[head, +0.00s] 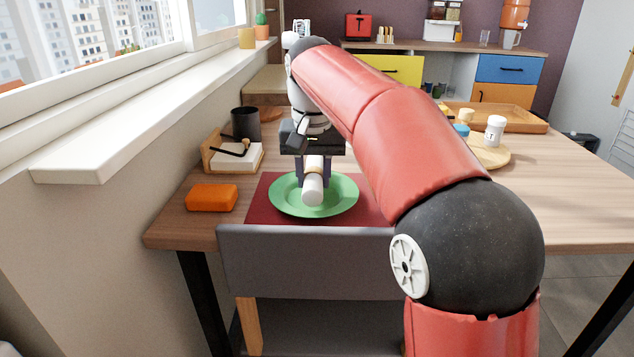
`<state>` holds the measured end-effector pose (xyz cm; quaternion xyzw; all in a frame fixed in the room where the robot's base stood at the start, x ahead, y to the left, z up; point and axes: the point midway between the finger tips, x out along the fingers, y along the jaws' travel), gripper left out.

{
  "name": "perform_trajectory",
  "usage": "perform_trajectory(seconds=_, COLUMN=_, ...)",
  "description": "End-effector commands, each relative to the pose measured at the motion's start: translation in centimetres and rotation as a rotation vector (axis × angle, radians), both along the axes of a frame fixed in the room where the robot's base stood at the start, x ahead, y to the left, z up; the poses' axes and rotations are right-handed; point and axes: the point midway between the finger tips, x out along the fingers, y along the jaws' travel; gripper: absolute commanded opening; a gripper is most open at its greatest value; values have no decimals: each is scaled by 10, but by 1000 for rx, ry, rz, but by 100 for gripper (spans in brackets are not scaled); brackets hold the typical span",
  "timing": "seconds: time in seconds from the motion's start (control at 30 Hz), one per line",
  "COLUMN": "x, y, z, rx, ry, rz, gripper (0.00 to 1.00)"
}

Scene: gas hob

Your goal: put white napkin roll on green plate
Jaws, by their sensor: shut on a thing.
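The white napkin roll (312,190) is a white cylinder with a tan band near its far end. It lies lengthwise toward me over the green plate (345,197). My gripper (313,180) points down and is shut on the napkin roll, with a dark finger on each side of it. I cannot tell whether the roll touches the plate or hangs slightly above it. The plate sits on a dark red placemat (262,208) near the table's front edge. The gripper and roll hide part of the plate's far side.
An orange block-like object (212,197) lies left of the placemat. Behind it are a white napkin holder (237,156) and a black cup (245,123). A grey chair back (300,262) stands at the front edge. A white shaker (494,130) and wooden tray (510,117) are at right.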

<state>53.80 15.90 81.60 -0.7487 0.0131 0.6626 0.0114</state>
Motion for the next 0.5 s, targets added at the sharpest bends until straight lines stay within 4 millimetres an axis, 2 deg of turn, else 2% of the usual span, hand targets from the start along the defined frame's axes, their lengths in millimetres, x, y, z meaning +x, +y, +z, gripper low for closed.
perform_trajectory(seconds=0.17, x=0, y=0, z=2, rx=0, ry=-1, rz=0, gripper=6)
perform_trajectory(seconds=0.5, x=0, y=0, z=-8, rx=0, ry=-1, rz=0, gripper=6)
